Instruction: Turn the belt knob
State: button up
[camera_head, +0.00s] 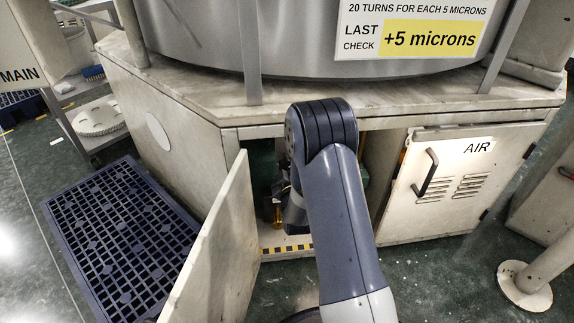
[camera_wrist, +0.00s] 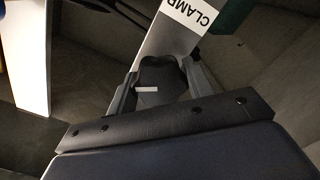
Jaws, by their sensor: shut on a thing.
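In the wrist view, my gripper (camera_wrist: 160,88) is shut on a dark lobed knob (camera_wrist: 160,72), with a finger on each side of it. The knob has a short white mark on its face. A pale plate behind it carries a white label (camera_wrist: 188,13) reading CLAMP, turned in the picture. I see no label reading belt. In the head view, my arm reaches into the open compartment (camera_head: 262,160) under the machine. My gripper and the knob are hidden there behind my arm and the cabinet.
The compartment's open door (camera_head: 215,245) stands just left of my arm. A shut door marked AIR (camera_head: 445,185) is to the right. A blue grid pallet (camera_head: 120,235) lies on the floor at left. A post with a round foot (camera_head: 525,287) stands at far right.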

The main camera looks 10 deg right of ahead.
jog(key=o, duration=1)
jog(key=shift+s, duration=0.15)
jog(key=s, duration=0.3)
jog(key=s+p, duration=0.1)
jog(key=s, duration=0.3)
jog(key=s+a+p, duration=0.1)
jog(key=s, duration=0.2)
jog(key=shift+s, duration=0.25)
jog(key=w, duration=0.3)
jog(key=w+b, duration=0.1)
jog(key=w, duration=0.3)
jog(key=w+d+b, duration=0.1)
jog(key=w, duration=0.2)
jog(key=shift+w, duration=0.4)
